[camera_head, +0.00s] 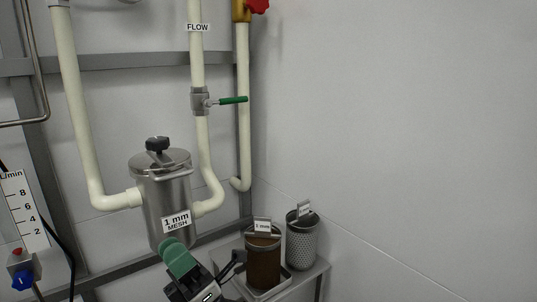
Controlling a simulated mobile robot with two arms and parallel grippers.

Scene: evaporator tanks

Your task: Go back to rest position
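My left gripper (205,283) shows at the bottom, in front of the steel strainer housing and left of the brown mesh basket. It has a white and black body, a green rounded part pointing up left and a dark part reaching right towards the basket. I cannot make out a clear gap between its fingers or anything held in them. My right gripper is not in view. The strainer housing (165,205) has a closed lid with a black knob and a "1 mm MESH" label.
A brown basket (263,262) stands in a tray on a low grey shelf (312,278), with a clean perforated basket (302,245) beside it. Cream pipes (80,110) and a green-handled valve (201,100) are behind. A flow gauge (22,210) is at left. The right wall is bare.

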